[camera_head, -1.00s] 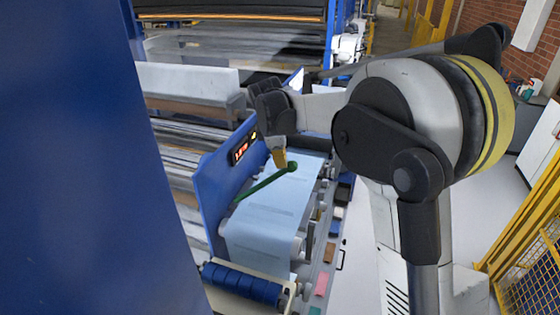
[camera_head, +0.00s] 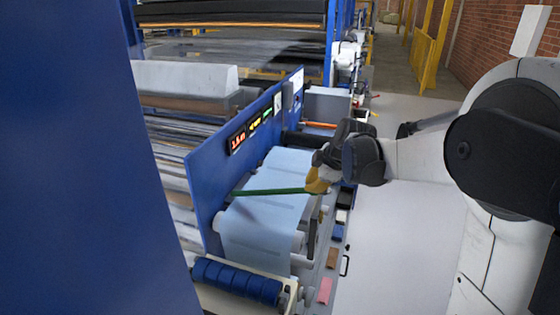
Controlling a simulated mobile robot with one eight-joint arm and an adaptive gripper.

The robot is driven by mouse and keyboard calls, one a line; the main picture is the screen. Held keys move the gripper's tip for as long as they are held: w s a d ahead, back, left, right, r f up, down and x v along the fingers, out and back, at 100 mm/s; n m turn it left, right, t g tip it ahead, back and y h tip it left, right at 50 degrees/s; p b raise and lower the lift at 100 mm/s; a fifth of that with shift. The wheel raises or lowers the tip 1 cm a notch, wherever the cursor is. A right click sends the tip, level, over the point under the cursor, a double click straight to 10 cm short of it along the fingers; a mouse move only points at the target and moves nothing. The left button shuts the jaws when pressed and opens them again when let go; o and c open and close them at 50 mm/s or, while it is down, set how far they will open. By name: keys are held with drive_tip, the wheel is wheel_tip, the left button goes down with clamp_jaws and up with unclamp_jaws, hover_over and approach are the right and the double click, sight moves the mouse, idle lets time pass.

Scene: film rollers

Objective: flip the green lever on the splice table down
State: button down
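The green lever (camera_head: 268,192) runs nearly level from the blue side panel (camera_head: 225,170) out to the right, over the light blue film on the splice table (camera_head: 265,232). My gripper (camera_head: 317,182), with yellow fingertips, is at the lever's right end.
A dark blue roller (camera_head: 238,281) lies at the table's near end. An orange bar (camera_head: 320,125) shows behind the table. Lit displays (camera_head: 250,131) are on the panel. Pale floor (camera_head: 395,240) is open to the right.

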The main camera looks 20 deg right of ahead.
drive_tip(key=shift+t+y, duration=0.7)
drive_tip(key=shift+y, duration=0.1)
drive_tip(key=shift+s+d+f+b, duration=0.3)
drive_tip(key=shift+f+b, duration=0.85)
drive_tip(key=shift+f, duration=0.4)
drive_tip(key=shift+s+d+f+b, duration=0.25)
drive_tip(key=shift+f+b, duration=0.9)
drive_tip(key=shift+f, duration=0.45)
drive_tip(key=shift+s+d+f+b, duration=0.3)
drive_tip(key=shift+f+b, duration=0.85)
drive_tip(key=shift+f, duration=0.4)
